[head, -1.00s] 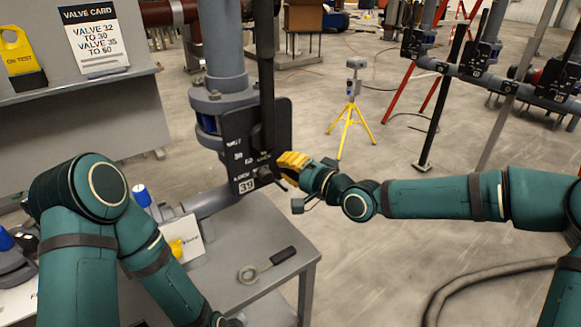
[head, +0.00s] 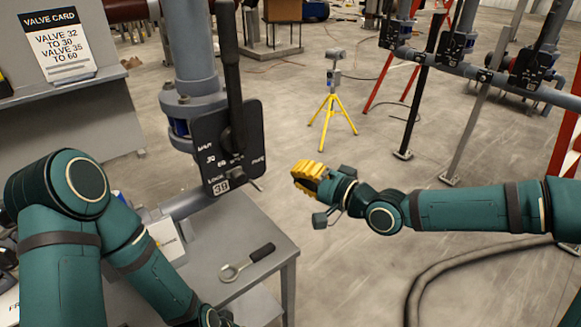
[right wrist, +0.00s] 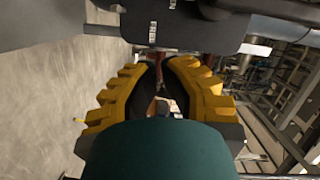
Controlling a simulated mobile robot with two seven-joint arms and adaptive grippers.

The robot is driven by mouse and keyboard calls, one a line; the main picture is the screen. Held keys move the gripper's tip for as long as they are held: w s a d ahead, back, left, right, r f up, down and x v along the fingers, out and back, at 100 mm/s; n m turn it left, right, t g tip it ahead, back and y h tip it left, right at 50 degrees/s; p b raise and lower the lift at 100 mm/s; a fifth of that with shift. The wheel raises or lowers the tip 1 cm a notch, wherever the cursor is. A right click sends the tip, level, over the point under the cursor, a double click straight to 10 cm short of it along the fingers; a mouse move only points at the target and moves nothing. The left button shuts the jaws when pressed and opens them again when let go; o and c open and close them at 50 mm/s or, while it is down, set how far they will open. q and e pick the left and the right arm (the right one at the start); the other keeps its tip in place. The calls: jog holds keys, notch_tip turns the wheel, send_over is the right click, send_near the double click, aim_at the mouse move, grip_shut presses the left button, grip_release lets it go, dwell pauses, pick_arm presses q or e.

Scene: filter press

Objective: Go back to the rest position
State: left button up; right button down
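My right gripper (head: 303,178), with yellow ribbed fingers, is in the open space to the right of the valve plate (head: 228,145) marked 39, apart from it. The right wrist view shows its two fingers (right wrist: 163,78) with a narrow gap between them and nothing held. The dark valve lever (head: 230,75) stands upright in front of the plate. My left arm is bent at the left. Its gripper (head: 220,318) is only partly in view at the bottom edge, and its fingers cannot be made out.
A grey table (head: 262,222) bears a ring-ended wrench (head: 246,263) with a black handle. A valve card (head: 60,45) stands on a panel at the left. A yellow tripod (head: 332,110) and a pipe rack (head: 480,72) stand behind. A hose (head: 440,268) lies on the floor at the right.

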jog(key=shift+s+d, duration=0.2)
jog(key=shift+d, duration=0.05)
dwell(0.3)
jog(key=s+a+f+g+h, duration=0.1)
jog(key=s+f+g, duration=0.15)
jog(key=f, duration=0.45)
jog(key=s+a+f+n+g+h, duration=0.1)
jog(key=s+f+h, duration=0.15)
jog(key=f, duration=0.55)
jog(key=s+a+f+g+h, duration=0.1)
jog(key=s+f, duration=0.2)
jog(key=f, duration=0.4)
jog(key=s+d+f+n+g+h, duration=0.1)
jog(key=s+d+f+g+h, duration=0.1)
jog(key=s+d+f, duration=0.2)
jog(key=s+d+f+n+g+h, duration=0.1)
jog(key=s+d+f+g+h, duration=0.2)
jog(key=s+f, duration=0.5)
jog(key=shift+d+f+n, duration=0.3)
jog(key=shift+d+f, duration=0.05)
jog(key=shift+f, duration=0.1)
jog(key=shift+s, duration=0.1)
